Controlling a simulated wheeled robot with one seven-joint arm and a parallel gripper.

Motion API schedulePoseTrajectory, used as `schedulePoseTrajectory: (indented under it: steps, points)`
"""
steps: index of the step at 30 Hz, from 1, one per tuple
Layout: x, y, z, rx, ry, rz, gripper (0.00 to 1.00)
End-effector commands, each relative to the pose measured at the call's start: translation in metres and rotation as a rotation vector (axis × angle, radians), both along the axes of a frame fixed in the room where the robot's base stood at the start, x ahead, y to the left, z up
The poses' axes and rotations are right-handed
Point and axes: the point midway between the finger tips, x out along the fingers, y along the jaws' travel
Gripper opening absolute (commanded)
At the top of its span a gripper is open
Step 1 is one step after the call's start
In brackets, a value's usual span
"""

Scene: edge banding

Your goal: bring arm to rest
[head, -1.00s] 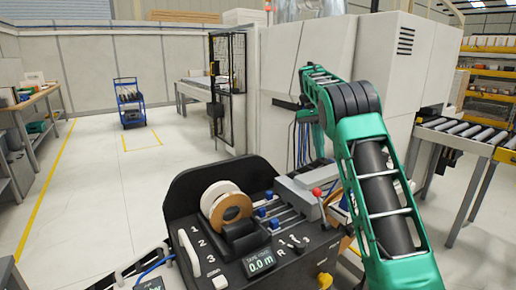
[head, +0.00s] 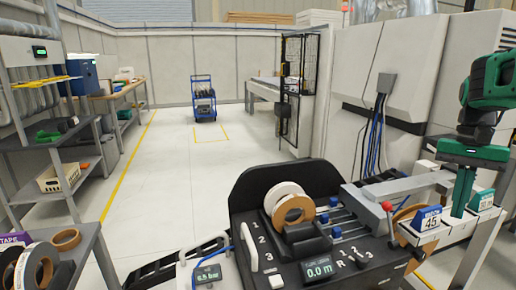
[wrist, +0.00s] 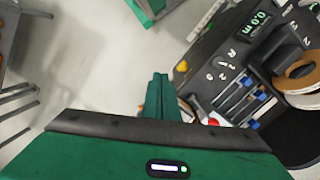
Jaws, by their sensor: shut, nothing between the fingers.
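My green arm shows at the right edge of the head view, with my gripper (head: 463,192) pointing down beside the tape machine. In the wrist view my gripper (wrist: 160,80) has its green fingers together, with nothing between them. The black tape machine (head: 256,208) stands at the lower middle, with a white and a brown tape roll (head: 293,211) on it and a display reading 0.0 m. The machine also shows at the upper right of the wrist view (wrist: 238,55). Most of my upper arm is outside the head view.
Shelving (head: 60,150) and a table with tape rolls (head: 42,262) stand at left. A blue cart (head: 204,100) stands far back. The middle floor is clear.

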Motion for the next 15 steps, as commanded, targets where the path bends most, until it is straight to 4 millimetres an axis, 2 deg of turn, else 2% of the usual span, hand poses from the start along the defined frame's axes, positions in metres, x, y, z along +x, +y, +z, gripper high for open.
schedulePoseTrajectory:
  steps: [1,9,15]
  points:
    - [-0.022,0.004,-0.006,0.004,-0.016,0.014,0.0]
    - [-0.119,0.033,-0.054,0.009,-0.092,0.128,0.0]
    - [-0.173,0.053,-0.093,0.006,-0.133,0.198,0.0]
